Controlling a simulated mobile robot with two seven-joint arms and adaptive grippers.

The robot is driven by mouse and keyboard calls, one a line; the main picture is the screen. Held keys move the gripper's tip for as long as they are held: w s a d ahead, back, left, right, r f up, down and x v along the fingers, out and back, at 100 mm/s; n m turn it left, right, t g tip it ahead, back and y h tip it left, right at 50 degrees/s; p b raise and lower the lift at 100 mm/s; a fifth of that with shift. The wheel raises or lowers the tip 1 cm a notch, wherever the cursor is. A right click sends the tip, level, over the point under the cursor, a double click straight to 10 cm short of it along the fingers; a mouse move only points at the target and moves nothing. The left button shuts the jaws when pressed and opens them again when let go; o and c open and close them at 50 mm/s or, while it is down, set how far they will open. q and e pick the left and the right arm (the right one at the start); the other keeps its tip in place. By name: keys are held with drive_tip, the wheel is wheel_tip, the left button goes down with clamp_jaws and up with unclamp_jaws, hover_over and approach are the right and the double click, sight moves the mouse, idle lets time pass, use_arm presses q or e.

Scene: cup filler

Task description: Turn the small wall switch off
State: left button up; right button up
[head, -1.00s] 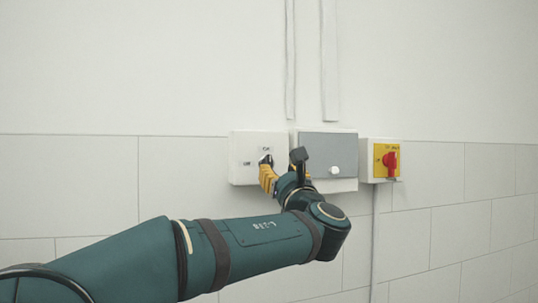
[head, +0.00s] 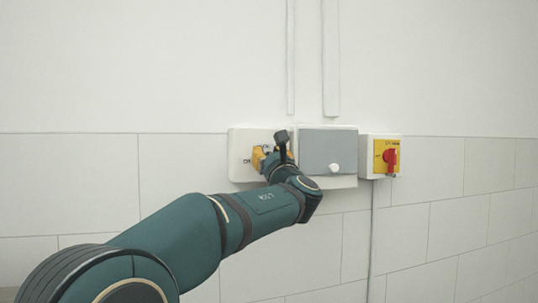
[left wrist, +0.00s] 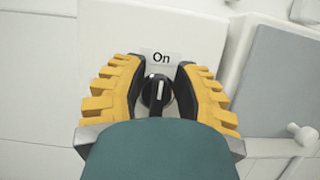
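The small wall switch is a black round knob (left wrist: 157,91) on a white box (head: 241,145). Its white mark points up toward the "On" label in the left wrist view. In the head view my left gripper (head: 266,158) is at the box's face and hides the knob. In the left wrist view its yellow-and-black fingers (left wrist: 158,72) stand on either side of the knob, apart at the tips. The gripper looks open around the knob, with a small gap on the right side. My right gripper is not in view.
A grey-covered box (head: 328,150) with a white round knob (head: 336,168) adjoins the switch box on the right. Farther right is a yellow plate with a red rotary switch (head: 390,158). Conduits run up the wall. The tiled wall to the left is clear.

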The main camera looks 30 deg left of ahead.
use_arm(q)
clamp_jaws()
drive_tip(key=shift+n, duration=0.3)
drive_tip(key=n+g+b, duration=0.1)
drive_tip(key=n+y+b, duration=0.1)
drive_tip(key=n, duration=0.1)
drive_tip(key=shift+s+a+f+n+g, duration=0.1)
drive_tip(key=shift+s+n+g, duration=0.1)
drive_tip(key=shift+n+g, duration=0.15)
drive_tip(key=n+g, duration=0.2)
drive_tip(key=n, duration=0.4)
drive_tip(key=f+n+g+b, duration=0.1)
drive_tip(key=n+g, duration=0.2)
drive_tip(key=n, duration=0.3)
drive_tip(key=s+a+n+g, duration=0.1)
drive_tip(key=n+g, duration=0.1)
drive_tip(key=n, duration=0.4)
drive_tip(key=shift+f+h, duration=0.25)
drive_tip(key=shift+h, duration=0.15)
drive_tip(key=shift+n, duration=0.25)
